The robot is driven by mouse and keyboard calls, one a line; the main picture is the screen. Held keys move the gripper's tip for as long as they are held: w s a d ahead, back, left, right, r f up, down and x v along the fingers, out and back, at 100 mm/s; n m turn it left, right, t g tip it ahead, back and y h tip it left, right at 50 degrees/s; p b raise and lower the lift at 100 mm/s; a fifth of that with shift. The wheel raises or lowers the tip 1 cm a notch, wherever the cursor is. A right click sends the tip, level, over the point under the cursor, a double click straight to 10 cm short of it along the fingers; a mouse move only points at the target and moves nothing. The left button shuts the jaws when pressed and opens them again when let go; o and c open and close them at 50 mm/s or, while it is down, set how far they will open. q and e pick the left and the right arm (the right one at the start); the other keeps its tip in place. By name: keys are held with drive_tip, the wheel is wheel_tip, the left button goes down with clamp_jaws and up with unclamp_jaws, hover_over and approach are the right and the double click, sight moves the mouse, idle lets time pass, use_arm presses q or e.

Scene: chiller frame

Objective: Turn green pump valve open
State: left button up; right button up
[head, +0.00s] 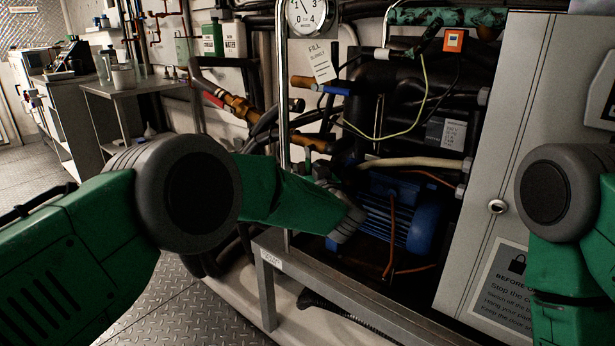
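My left arm reaches in from the left across the front of the chiller frame. Its grey end, with the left gripper (345,215), is by the blue pump motor (395,222). The fingers are dark and hard to make out against the machinery, so I cannot tell whether they are open or shut, or whether they touch anything. I cannot clearly pick out a green pump valve; the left arm hides part of the pump area. My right arm shows at the right edge, but its gripper is not in view.
A metal frame rail (350,290) runs below the motor. A grey cabinet (480,190) stands right of it. A dial gauge (311,14), brass-coloured pipe fittings (238,106) and a green mottled pipe (460,16) are above. Loose cables cross the frame. Open floor (165,310) lies at the lower left.

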use_arm(q)
drive_tip(key=shift+d, duration=0.2)
clamp_jaws()
drive_tip(key=shift+s+d+r+n+g+h+p, duration=0.15)
drive_tip(key=shift+s+d+n+g+h+p, duration=0.4)
drive_tip(key=shift+p, duration=1.55)
drive_tip(key=shift+s+d+r+n+g+h+p, duration=0.1)
drive_tip(key=shift+d+r+n+g+h+p, duration=0.3)
drive_tip(key=shift+g+p, duration=1.3)
drive_tip(key=shift+s+d+f+n+g+h+p, duration=0.1)
drive_tip(key=shift+s+d+n+g+h+p, duration=0.4)
drive_tip(key=shift+p, duration=2.05)
drive_tip(key=shift+w+a, duration=0.2)
